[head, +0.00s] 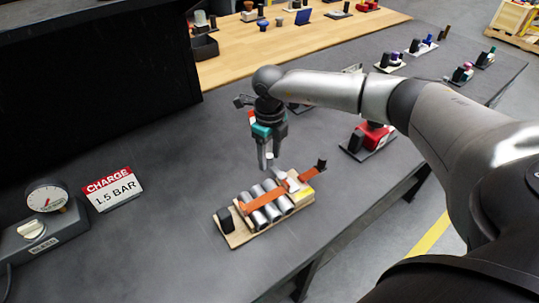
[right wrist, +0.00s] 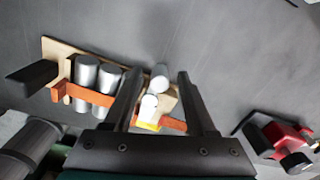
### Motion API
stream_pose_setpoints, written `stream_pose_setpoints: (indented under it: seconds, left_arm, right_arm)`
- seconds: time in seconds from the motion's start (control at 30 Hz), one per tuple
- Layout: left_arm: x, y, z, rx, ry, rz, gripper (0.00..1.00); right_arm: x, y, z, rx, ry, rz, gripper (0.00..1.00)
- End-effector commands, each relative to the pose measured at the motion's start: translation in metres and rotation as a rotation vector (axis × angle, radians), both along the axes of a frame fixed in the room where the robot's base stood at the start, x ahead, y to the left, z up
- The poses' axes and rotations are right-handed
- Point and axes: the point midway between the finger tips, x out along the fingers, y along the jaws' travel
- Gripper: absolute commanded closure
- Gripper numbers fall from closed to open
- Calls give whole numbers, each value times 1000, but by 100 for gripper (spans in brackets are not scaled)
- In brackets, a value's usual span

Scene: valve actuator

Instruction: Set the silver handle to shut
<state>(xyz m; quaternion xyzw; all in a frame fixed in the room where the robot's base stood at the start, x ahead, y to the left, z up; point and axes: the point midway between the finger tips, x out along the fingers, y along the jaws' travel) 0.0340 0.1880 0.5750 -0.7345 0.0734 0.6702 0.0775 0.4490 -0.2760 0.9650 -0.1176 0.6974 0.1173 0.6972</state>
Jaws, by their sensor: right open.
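The actuator unit is a light wooden base (head: 232,238) on the dark bench, carrying several silver cylinders (head: 264,206), an orange bar, a black block and a yellow patch. A small silver upright piece, which looks like the silver handle (right wrist: 159,77), stands at the unit's end in the right wrist view. A white-topped piece (right wrist: 148,105) is beside it. My right gripper (head: 269,166) points down, open, just above and behind that end. In the wrist view its fingers (right wrist: 156,82) stand either side of these pieces, with no grip visible. The handle's set position cannot be told. My left gripper is not in view.
A red device (head: 371,135) stands to the right, near the bench edge. At left are a gauge (head: 47,195) with a white knob (head: 33,229) and a sign (head: 112,189) reading "CHARGE 1.5 BAR". The bench between sign and unit is clear.

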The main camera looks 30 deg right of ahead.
Motion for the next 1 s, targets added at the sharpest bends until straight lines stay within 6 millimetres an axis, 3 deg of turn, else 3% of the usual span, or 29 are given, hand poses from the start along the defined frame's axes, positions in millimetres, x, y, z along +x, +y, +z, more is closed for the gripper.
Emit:
stream_pose_setpoints:
  seconds: [0.27,0.73,1.0]
  left_arm:
    - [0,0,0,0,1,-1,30]
    - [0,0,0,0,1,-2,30]
    - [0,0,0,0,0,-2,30]
  right_arm:
    - [0,0,-1,0,0,1,45]
    - [0,0,-1,0,0,1,98]
    - [0,0,-1,0,-1,1,100]
